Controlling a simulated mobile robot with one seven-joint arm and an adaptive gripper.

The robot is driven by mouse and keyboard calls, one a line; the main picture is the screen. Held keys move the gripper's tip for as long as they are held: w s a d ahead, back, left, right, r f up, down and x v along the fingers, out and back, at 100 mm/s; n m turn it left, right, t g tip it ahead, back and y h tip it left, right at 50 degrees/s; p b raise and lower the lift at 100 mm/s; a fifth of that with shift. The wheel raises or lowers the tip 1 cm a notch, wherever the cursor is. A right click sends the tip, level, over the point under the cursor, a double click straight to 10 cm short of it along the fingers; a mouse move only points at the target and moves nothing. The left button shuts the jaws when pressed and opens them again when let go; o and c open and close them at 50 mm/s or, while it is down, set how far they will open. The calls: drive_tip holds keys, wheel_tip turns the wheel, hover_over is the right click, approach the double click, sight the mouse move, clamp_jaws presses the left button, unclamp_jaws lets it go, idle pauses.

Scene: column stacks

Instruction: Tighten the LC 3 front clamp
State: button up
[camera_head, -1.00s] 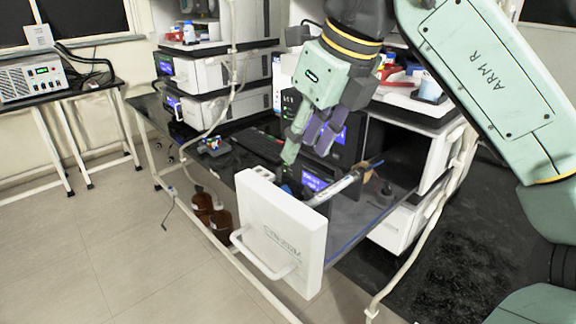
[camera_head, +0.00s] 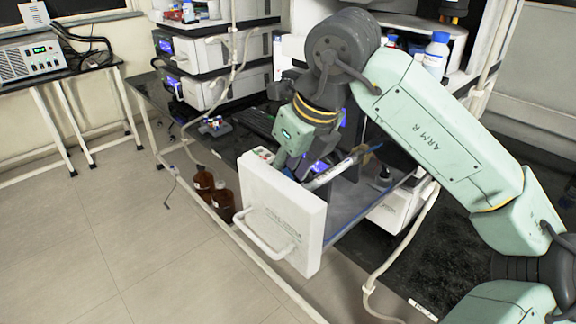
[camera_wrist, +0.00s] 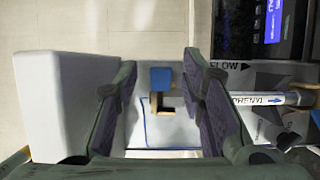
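A white drawer front (camera_head: 282,215) with a bar handle stands pulled out in the head view; it is the large white block (camera_wrist: 65,105) at left in the wrist view. My gripper (camera_head: 290,170) is low, just behind this front. In the wrist view my gripper (camera_wrist: 158,88) is open, one finger on each side. Between and beyond the fingers is a small blue block (camera_wrist: 161,78) with a dark and tan part under it, possibly the front clamp. Whether the fingers touch it I cannot tell. In the head view the fingers largely hide that area.
Brown bottles (camera_head: 222,203) stand left of the drawer. The floor (camera_head: 150,250) in front is free.

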drive_tip(key=shift+c, duration=0.4)
clamp_jaws()
